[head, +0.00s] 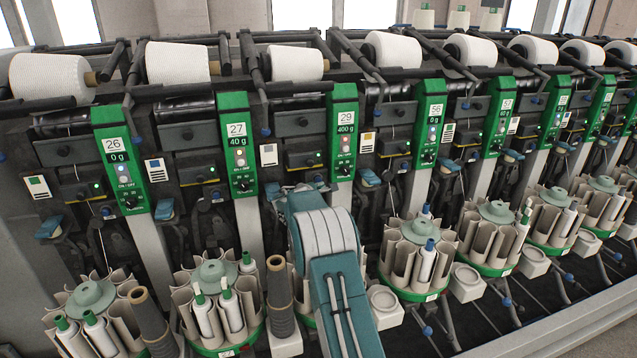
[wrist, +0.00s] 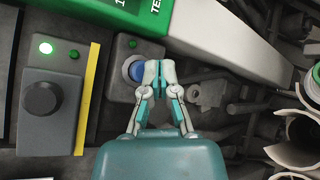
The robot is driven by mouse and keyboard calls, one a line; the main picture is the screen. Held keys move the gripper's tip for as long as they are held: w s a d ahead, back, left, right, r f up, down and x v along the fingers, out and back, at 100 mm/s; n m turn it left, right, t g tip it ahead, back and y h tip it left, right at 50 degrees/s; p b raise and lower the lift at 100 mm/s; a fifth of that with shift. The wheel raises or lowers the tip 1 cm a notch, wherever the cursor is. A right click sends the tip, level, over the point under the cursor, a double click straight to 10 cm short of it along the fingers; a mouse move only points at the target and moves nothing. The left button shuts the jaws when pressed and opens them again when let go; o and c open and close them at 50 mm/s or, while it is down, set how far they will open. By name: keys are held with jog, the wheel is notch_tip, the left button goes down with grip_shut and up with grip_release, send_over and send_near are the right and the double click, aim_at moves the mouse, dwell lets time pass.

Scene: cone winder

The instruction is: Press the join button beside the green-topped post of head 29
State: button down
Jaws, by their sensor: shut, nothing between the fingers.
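The green-topped post (head: 342,130) of head 29 stands near the middle of the head view, with "29" and "400 g" on its face. Part of a green post (wrist: 110,12) crosses the top of the wrist view. A blue button (wrist: 134,68) with a pale ring sits on a dark panel below that post. My gripper (wrist: 159,78) is shut and empty, its fingertips overlapping the button's right edge in the picture; I cannot tell if they touch it. In the head view my teal arm hides my fingertips and the button.
Beside the button in the wrist view is a grey box (wrist: 52,108) with a black knob, a lit green light and a yellow strip. Pale bobbin holders (wrist: 298,140) stand at the right. In the head view, a bobbin carousel (head: 212,300) stands left of my arm.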

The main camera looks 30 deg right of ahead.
jog(key=shift+w, duration=0.15)
dwell(0.5)
jog(key=shift+w+d+r, duration=0.1)
jog(key=shift+w, duration=0.1)
jog(key=shift+w+d, duration=0.1)
jog(key=shift+w, duration=0.35)
dwell(0.8)
jog(key=shift+s+a, duration=0.2)
jog(key=shift+s, duration=0.65)
jog(key=shift+s, duration=0.1)
jog(key=s, duration=0.2)
jog(key=s+a, duration=0.1)
jog(key=s, duration=0.1)
jog(key=shift+s+a, duration=0.15)
jog(key=shift+s, duration=0.2)
dwell(0.7)
